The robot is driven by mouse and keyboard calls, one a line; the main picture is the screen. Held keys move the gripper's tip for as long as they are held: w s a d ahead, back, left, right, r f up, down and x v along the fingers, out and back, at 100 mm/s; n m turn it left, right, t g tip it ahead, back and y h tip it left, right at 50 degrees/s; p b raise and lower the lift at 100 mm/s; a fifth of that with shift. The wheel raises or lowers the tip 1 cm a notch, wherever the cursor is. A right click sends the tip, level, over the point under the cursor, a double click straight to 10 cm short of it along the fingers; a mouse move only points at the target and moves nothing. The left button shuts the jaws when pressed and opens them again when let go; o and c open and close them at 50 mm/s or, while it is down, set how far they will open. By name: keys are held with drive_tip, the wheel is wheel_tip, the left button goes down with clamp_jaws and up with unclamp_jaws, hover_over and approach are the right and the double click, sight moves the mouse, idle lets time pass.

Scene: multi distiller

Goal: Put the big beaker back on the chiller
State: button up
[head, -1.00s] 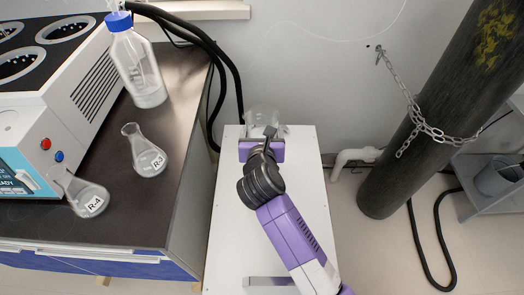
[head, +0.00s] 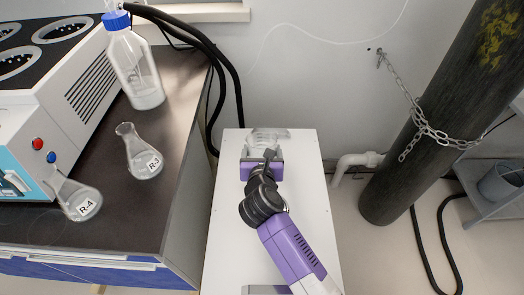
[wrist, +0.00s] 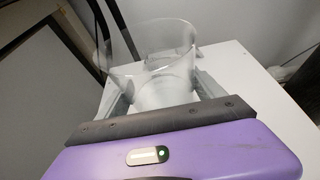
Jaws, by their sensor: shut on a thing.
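The big clear glass beaker (wrist: 168,62) is between the fingers of my gripper (wrist: 160,98) in the wrist view. My gripper is shut on it. In the head view the beaker (head: 270,137) shows at the far end of a narrow white-topped unit (head: 225,225), which looks like the chiller. My purple gripper (head: 263,160) hides its near side. I cannot tell whether the beaker's base touches the white top or hangs just above it.
Left is a dark bench (head: 125,215) with two flasks, R-3 (head: 144,160) and R-4 (head: 82,203), a blue-capped bottle (head: 135,75) and a distiller-like machine (head: 75,105). Black hoses (head: 222,80) run behind. A chained dark cylinder (head: 420,130) and white pipe (head: 350,165) are right.

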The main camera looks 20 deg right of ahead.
drive_tip(key=o, duration=2)
drive_tip(key=shift+s+r, duration=0.1)
drive_tip(key=shift+r, duration=0.05)
drive_tip(key=p+v, duration=0.2)
drive_tip(key=v, duration=1)
drive_tip(key=shift+p, duration=0.35)
drive_tip(key=shift+a, duration=0.1)
